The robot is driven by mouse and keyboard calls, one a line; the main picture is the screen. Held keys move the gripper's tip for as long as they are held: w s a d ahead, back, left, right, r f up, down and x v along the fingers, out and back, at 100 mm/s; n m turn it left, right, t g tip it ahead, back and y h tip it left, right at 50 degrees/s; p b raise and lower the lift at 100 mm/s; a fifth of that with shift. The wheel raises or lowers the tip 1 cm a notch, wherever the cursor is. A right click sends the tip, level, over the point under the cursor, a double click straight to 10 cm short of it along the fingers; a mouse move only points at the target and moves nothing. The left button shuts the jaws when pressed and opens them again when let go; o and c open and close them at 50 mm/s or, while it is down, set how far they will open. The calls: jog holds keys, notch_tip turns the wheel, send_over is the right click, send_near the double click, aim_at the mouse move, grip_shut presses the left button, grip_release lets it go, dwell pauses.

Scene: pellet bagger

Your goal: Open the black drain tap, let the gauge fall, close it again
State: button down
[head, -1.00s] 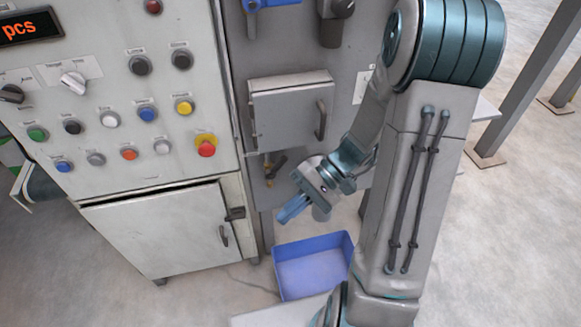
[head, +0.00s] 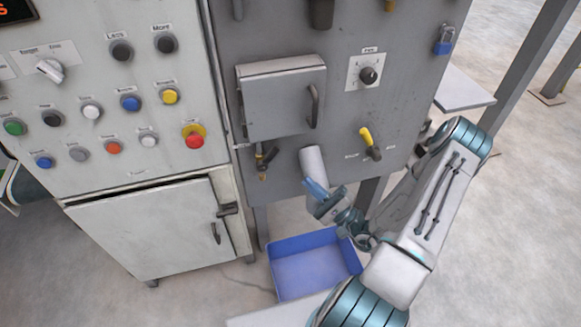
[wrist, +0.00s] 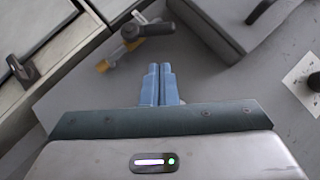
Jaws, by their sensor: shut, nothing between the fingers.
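The drain tap has a black lever (head: 268,154) on a small brass body (head: 262,170), low on the grey panel below a small door. In the wrist view the black lever (wrist: 150,29) points right from the brass fitting (wrist: 118,52), above and slightly left of my fingertips. My gripper (head: 312,184) has blue fingers held together with nothing between them. It is to the right of and a little below the tap in the head view, apart from it. The fingers also show in the wrist view (wrist: 158,72). I see no gauge in these frames.
A small door (head: 282,100) with a handle sticks out above the tap. A yellow lever (head: 368,138) and a black knob (head: 368,76) are to the right. A blue bin (head: 300,243) stands on the floor below. A button panel (head: 120,85) is at left.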

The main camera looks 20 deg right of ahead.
aim_at(269, 158)
jog(key=x, duration=1)
jog(key=shift+p, duration=0.35)
